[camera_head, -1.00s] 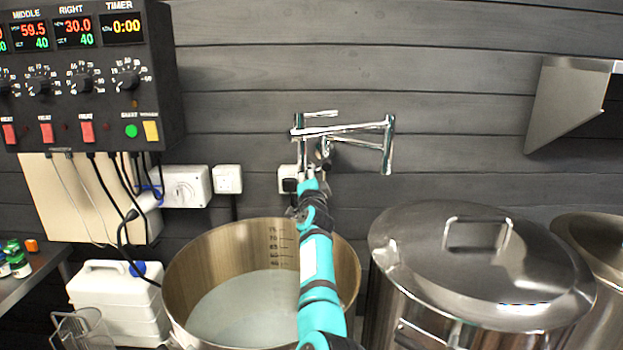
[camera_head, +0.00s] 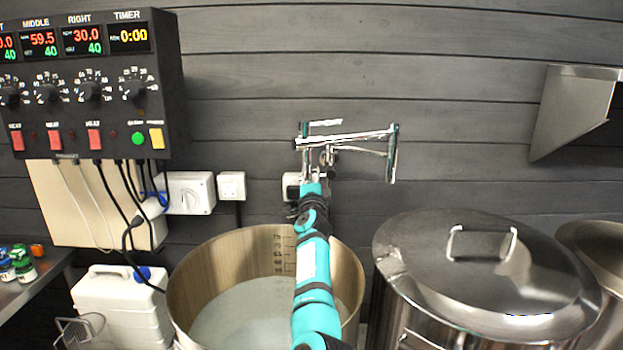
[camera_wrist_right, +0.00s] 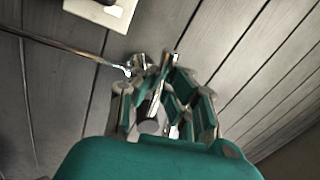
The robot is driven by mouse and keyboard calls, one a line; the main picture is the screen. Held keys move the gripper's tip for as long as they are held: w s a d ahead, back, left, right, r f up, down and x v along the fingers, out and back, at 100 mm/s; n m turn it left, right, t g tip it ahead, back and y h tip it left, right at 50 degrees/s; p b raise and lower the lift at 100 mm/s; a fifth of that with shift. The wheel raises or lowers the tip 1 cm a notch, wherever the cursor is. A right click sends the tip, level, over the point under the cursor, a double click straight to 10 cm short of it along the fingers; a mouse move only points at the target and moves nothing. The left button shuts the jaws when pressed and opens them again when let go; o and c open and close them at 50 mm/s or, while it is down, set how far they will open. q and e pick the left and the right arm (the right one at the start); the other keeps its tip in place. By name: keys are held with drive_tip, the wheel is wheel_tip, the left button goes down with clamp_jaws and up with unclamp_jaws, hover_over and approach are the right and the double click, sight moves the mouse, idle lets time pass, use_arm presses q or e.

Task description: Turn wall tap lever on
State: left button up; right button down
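The chrome wall tap (camera_head: 350,140) is a folding double-bar spout on the dark plank wall, above and behind the big open pot. Its lever cannot be clearly made out in the head view. My right arm reaches up to the tap's left end; its gripper (camera_head: 312,178) is small there and partly hidden by the arm. In the right wrist view the right gripper (camera_wrist_right: 148,78) has its fingers apart around a short chrome piece (camera_wrist_right: 154,104), perhaps the lever. I cannot tell whether they touch it. My left gripper is not in view.
The open steel pot (camera_head: 225,255) holds pale liquid below my arm. A lidded steel kettle (camera_head: 480,270) stands at right. A control panel (camera_head: 85,85) with hanging cables is at left, above a white jug (camera_head: 120,300). Sockets (camera_head: 231,185) and a steel bracket (camera_head: 575,110) are on the wall.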

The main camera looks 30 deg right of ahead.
drive_tip(key=c, duration=1.4)
unclamp_jaws()
drive_tip(key=shift+s+a+f, duration=0.15)
drive_tip(key=shift+a+f, duration=0.05)
drive_tip(key=shift+f, duration=0.05)
drive_tip(key=shift+o, duration=0.4)
drive_tip(key=shift+r, duration=0.1)
drive_tip(key=v, duration=0.7)
drive_tip(key=shift+s, duration=0.2)
